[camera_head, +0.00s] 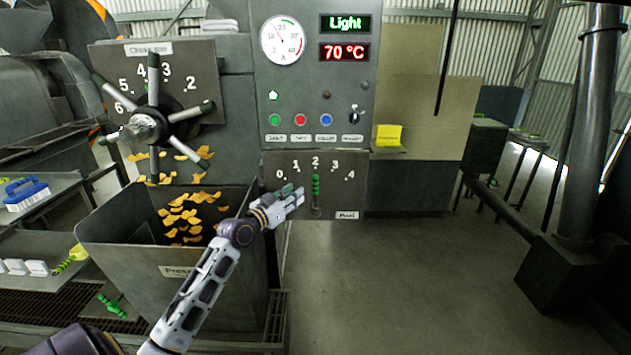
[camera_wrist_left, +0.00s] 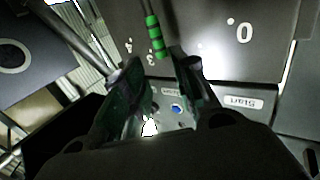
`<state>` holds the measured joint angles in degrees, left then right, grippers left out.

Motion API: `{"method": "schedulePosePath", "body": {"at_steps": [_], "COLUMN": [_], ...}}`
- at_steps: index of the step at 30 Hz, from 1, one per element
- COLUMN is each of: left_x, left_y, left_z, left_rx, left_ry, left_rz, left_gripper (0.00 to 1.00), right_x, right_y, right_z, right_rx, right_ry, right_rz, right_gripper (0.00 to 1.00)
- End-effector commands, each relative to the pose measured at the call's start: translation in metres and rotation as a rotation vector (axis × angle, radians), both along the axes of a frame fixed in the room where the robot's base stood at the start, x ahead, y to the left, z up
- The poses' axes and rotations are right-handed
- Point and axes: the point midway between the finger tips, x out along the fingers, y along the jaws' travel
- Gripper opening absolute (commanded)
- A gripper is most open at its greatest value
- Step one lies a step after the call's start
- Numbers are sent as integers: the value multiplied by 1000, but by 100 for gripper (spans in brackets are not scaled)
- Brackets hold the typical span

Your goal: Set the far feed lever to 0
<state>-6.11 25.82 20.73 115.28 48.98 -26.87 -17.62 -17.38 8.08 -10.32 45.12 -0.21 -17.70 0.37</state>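The feed lever (camera_head: 316,187) has a ribbed green grip and stands upright on a grey panel (camera_head: 273,161) marked 0 to 4, pointing at 2. My left gripper (camera_head: 299,195) is just left of the lever in the head view. In the left wrist view, the left gripper (camera_wrist_left: 155,66) is open, its dark fingers apart. The green grip (camera_wrist_left: 154,37) shows just beyond the gap between the fingertips; I cannot tell whether they touch it. The 0 mark (camera_wrist_left: 245,33) is to its right there. My right gripper is not in view.
Above are a dial gauge (camera_head: 283,38), a red display of 70 °C (camera_head: 344,52) and coloured buttons (camera_head: 300,119). A spoked choke wheel (camera_head: 150,125) and a grey bin (camera_head: 110,232) with orange flakes stand left. Open floor (camera_head: 400,285) lies right; a dark pipe (camera_head: 590,130) stands beyond.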

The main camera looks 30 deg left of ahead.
Motion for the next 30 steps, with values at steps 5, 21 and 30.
{"method": "schedulePosePath", "body": {"at_steps": [5, 21, 30], "left_x": [11, 51, 74], "left_y": [0, -2, -3], "left_z": [1, 1, 1], "left_rx": [0, -1, 0], "left_ry": [-1, -1, 0], "left_rz": [1, 0, 0], "left_gripper": [28, 28, 28], "right_x": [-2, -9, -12], "right_y": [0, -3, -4], "right_z": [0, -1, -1], "right_rx": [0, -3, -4], "right_ry": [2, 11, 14], "right_rz": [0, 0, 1], "right_gripper": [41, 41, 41]}}
